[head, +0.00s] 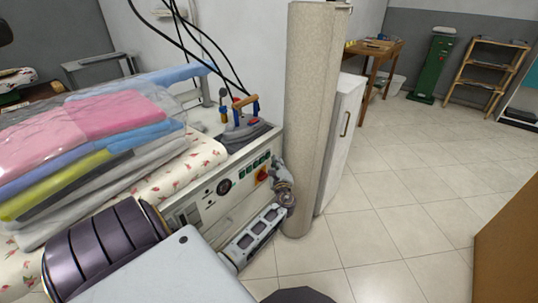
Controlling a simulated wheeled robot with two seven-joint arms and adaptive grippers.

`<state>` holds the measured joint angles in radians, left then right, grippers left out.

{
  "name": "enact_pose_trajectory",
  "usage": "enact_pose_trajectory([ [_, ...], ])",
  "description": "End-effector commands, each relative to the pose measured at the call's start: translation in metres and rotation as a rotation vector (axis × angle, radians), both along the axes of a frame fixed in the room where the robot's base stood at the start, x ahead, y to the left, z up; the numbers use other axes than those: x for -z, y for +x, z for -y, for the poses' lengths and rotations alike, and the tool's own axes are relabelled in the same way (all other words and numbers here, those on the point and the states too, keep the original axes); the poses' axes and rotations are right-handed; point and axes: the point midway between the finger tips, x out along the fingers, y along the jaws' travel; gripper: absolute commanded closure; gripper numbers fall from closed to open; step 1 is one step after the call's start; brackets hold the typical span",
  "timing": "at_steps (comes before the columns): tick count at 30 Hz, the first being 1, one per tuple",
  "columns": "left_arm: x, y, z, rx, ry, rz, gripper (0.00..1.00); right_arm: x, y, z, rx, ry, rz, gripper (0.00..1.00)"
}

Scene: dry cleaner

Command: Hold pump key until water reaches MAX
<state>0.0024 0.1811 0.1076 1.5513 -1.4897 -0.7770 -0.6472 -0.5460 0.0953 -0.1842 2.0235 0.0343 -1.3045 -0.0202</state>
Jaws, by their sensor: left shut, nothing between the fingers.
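The ironing station's control panel (236,190) faces right on the front of a white cabinet. It carries a round black dial (224,186), a row of small green keys (254,166) and a red-and-yellow switch (262,175). I cannot tell which key is the pump key, and no water level or MAX mark is readable. My right gripper is out of view.
Folded clothes in plastic (95,130) are piled on the flowered ironing board (205,153). An iron (243,122) with hanging cables sits behind the panel. A beige column (311,120) stands just right of the gripper. Tiled floor (400,200) is open further right.

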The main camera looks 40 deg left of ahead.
Motion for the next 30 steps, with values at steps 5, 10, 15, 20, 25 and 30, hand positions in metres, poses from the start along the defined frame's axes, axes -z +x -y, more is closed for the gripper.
enact_pose_trajectory([
  [5, -0.0002, -0.0007, -0.0044, -0.001, 0.001, 0.000, 1.00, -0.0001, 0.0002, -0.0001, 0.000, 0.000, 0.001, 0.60],
  [10, -0.0002, -0.0011, -0.0079, 0.000, 0.001, -0.001, 1.00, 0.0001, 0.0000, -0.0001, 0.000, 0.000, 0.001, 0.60],
  [15, -0.0002, -0.0011, -0.0083, 0.000, 0.001, -0.001, 1.00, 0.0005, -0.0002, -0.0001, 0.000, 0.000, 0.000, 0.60],
  [20, -0.0002, -0.0011, -0.0083, 0.000, 0.001, -0.001, 1.00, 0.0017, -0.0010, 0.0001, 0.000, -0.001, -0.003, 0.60],
  [25, -0.0003, -0.0011, -0.0087, 0.000, 0.001, -0.001, 1.00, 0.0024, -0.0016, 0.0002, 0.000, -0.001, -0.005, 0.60],
  [30, -0.0002, -0.0013, -0.0099, 0.000, 0.001, -0.001, 1.00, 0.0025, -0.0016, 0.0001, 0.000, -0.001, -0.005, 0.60],
])
